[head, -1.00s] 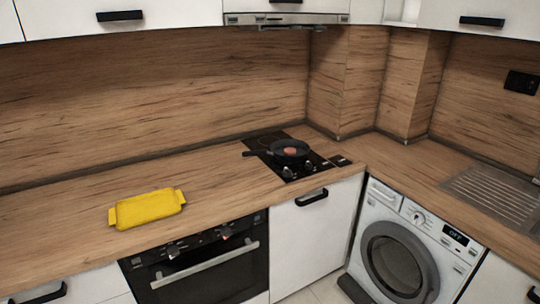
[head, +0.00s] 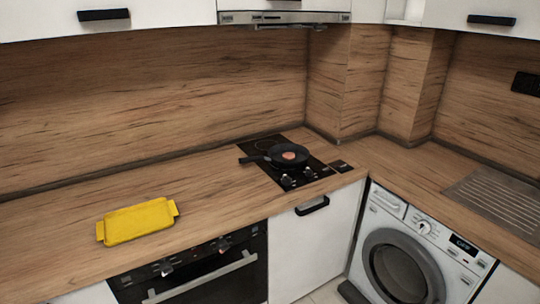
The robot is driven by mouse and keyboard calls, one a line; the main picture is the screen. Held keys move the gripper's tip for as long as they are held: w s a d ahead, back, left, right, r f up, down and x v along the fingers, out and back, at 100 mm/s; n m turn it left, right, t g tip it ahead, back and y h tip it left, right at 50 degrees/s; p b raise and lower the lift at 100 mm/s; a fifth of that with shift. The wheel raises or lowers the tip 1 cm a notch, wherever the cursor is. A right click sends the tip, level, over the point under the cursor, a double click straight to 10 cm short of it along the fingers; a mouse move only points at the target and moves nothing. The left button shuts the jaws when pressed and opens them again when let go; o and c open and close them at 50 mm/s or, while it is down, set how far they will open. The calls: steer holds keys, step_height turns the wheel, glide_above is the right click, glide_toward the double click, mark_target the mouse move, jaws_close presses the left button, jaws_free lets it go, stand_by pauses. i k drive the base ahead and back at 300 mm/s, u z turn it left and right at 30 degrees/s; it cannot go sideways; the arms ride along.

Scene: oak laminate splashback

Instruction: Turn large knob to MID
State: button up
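Several knobs show in the head view, and I cannot tell for certain which is the large one. The washing machine (head: 376,228) on the right has one round white dial (head: 424,228) beside a small dark display (head: 463,244), whose text is too small to read surely. The hob has two dark knobs, a left hob knob (head: 287,181) and a right hob knob (head: 309,173), at its front edge. The oven has a left oven knob (head: 165,268) and a right oven knob (head: 223,246). Their settings are not readable. My gripper is not in view.
A black frying pan (head: 268,156) with something orange-brown in it sits on the hob (head: 264,143). A yellow tray (head: 138,222) lies on the wooden counter (head: 215,190). A ribbed metal drainer (head: 495,203) is at the right. The counter between tray and hob is clear.

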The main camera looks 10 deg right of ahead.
mark_target(286, 181)
steer(key=u, duration=0.1)
steer(key=i, duration=1.25)
steer(key=z, duration=0.45)
